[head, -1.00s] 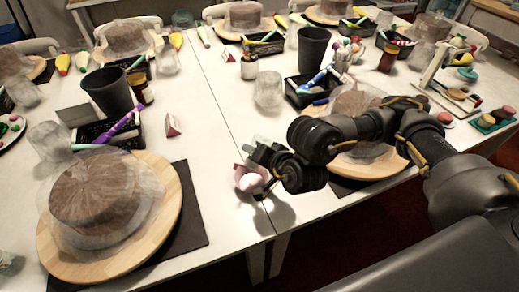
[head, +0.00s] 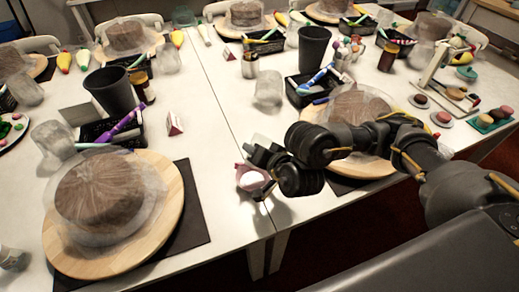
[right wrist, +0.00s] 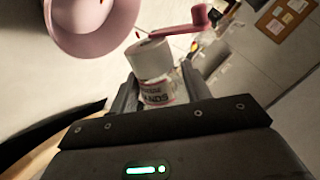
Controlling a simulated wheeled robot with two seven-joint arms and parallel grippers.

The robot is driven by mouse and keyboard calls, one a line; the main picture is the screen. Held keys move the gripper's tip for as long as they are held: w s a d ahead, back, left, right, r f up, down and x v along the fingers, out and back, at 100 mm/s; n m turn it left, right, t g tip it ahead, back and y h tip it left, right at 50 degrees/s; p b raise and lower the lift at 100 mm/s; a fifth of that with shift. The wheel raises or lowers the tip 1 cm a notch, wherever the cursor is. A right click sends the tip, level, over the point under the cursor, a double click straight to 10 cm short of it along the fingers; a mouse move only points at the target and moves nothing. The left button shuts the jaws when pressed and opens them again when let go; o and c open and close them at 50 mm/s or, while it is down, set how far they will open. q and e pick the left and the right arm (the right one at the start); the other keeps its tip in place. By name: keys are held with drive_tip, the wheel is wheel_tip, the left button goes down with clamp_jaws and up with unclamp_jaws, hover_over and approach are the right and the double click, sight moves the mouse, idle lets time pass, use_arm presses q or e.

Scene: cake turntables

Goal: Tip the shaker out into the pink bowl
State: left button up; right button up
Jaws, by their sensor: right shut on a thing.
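My right gripper (right wrist: 155,88) is shut on a small white shaker (right wrist: 157,92) with a printed label. The shaker's open-looking end points away from the wrist, towards the pink bowl (right wrist: 92,22). The bowl lies at the top left of the right wrist view, apart from the shaker there. The shaker cannot be made out there. My left gripper is not in view.
A pink long-handled thing (right wrist: 180,30) lies beyond the shaker. A wrapped cake on a wooden board (head: 166,222) stands left of the bowl, and another wrapped cake (head: 358,108) stands behind my right arm. A clear glass (head: 268,88) stands behind the bowl.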

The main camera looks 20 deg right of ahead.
drive_tip(key=shift+s+r+t+p, duration=0.1)
drive_tip(key=shift+r+t+p, duration=0.15)
drive_tip(key=shift+p, duration=0.35)
drive_tip(key=shift+s+a+n+t+h+p, duration=0.1)
drive_tip(key=shift+a+n+t+h+p, duration=0.1)
drive_tip(key=shift+n+t+h+p, duration=0.3)
drive_tip(key=shift+w+d+r, duration=0.25)
drive_tip(key=shift+d+r, duration=0.1)
drive_tip(key=shift+r, duration=0.05)
drive_tip(key=shift+s+a+f, duration=0.3)
drive_tip(key=shift+f, duration=0.2)
drive_tip(key=shift+r, duration=0.1)
